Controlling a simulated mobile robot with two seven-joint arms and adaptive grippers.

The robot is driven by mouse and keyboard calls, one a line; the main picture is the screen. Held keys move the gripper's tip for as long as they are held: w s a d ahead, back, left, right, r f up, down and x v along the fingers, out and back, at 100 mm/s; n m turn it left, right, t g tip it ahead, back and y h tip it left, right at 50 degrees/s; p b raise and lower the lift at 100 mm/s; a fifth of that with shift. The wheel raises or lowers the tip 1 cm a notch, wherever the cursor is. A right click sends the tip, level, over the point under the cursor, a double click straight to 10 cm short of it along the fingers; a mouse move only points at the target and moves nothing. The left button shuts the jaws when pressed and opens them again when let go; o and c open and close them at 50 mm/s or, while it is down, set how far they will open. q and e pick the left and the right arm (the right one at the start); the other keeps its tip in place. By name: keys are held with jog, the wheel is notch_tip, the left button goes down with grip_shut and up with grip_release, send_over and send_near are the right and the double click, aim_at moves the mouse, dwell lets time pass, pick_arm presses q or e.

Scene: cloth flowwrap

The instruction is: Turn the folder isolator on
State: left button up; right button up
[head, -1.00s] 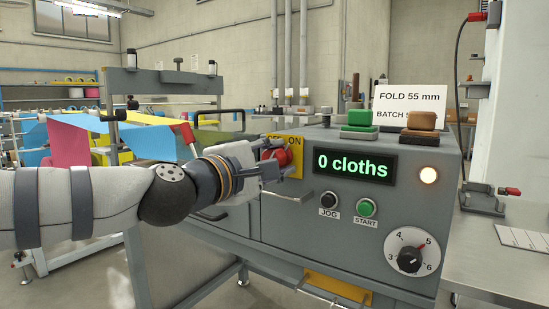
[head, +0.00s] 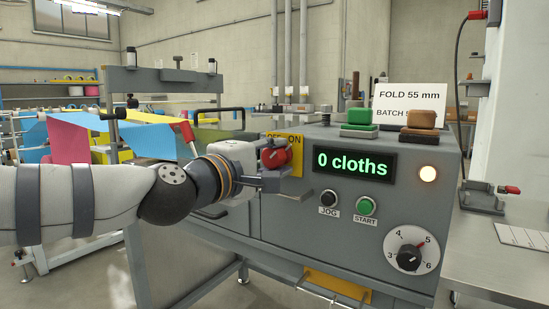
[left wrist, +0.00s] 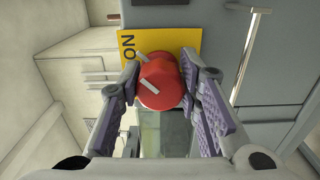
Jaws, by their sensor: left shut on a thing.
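The folder isolator is a red rotary knob (head: 276,157) on a yellow OFF/ON plate (head: 293,141), at the left of the grey machine's front. My left gripper (head: 277,174) is at the knob, with one finger showing just below it. In the left wrist view, the two fingers (left wrist: 161,74) stand on either side of the red knob (left wrist: 158,88) and are shut on it. A pale pointer line lies slantwise on the knob's face. The letters ON show on the yellow plate (left wrist: 134,42); the rest is hidden behind the knob and fingers. My right gripper is not in view.
Right of the knob are a display (head: 354,163) reading 0 cloths, black JOG (head: 329,198) and green START (head: 365,206) buttons, a lit lamp (head: 428,174) and a numbered dial (head: 411,250). A handle (head: 222,115) stands behind the gripper.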

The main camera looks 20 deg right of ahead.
pick_arm(q)
jog(key=o, duration=1.1)
jog(key=shift+o, duration=0.2)
jog(key=v, duration=1.2)
